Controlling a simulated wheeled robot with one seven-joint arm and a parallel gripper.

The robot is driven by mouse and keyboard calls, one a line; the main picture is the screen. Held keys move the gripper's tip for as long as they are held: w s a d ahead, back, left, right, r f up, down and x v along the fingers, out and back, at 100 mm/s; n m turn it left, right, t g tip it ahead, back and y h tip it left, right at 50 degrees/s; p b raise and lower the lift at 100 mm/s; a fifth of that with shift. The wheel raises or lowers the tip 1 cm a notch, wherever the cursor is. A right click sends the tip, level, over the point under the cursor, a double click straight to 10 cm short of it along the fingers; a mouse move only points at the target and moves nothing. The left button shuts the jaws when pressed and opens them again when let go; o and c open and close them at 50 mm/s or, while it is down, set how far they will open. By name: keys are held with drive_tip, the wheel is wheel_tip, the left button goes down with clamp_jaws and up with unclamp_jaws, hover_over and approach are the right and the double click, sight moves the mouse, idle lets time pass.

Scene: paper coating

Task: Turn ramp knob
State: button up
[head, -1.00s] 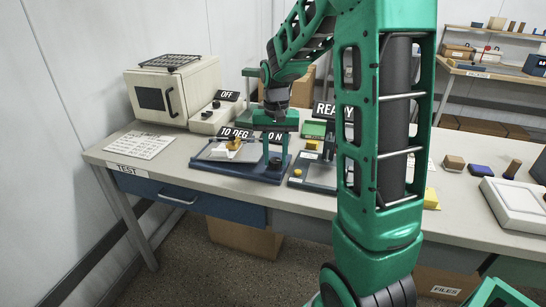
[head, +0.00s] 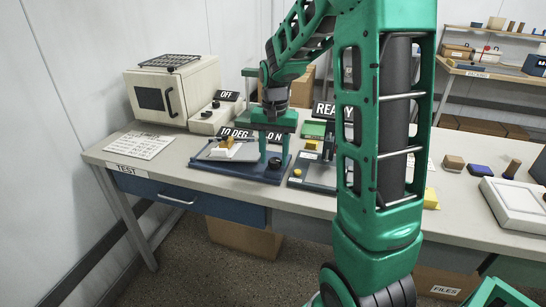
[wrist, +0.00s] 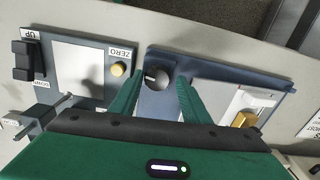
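The ramp knob (head: 275,163) is a round dark knob on the blue ramp base (head: 262,176). It also shows in the wrist view (wrist: 157,77), with a light mark on its face. My gripper (wrist: 160,84) is open, with one green finger on each side of the knob and a visible gap at each side. In the head view my gripper (head: 272,146) hangs just above the knob. The light ramp plate (head: 215,153) carries a yellow piece (head: 227,142) at its upper part.
Right of the ramp stands a device with a yellow button (head: 297,173), labelled ZERO in the wrist view. A white oven (head: 172,92) and an "OFF" box (head: 213,118) stand at the back left. A printed sheet (head: 142,145) lies at the left.

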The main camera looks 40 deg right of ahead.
sight(274, 160)
drive_tip(key=shift+o, duration=0.2)
drive_tip(key=shift+s, duration=0.1)
wheel_tip(274, 160, up, 11)
drive_tip(key=shift+f, duration=0.15)
idle(0.4)
idle(2.0)
drive_tip(key=s+a+f+n, duration=0.1)
drive_tip(key=s+f, duration=0.2)
drive_tip(key=s, duration=1.1)
drive_tip(key=s+f+n, duration=0.2)
drive_tip(key=s+f, duration=0.2)
drive_tip(key=s, duration=1)
drive_tip(key=shift+a, duration=0.4)
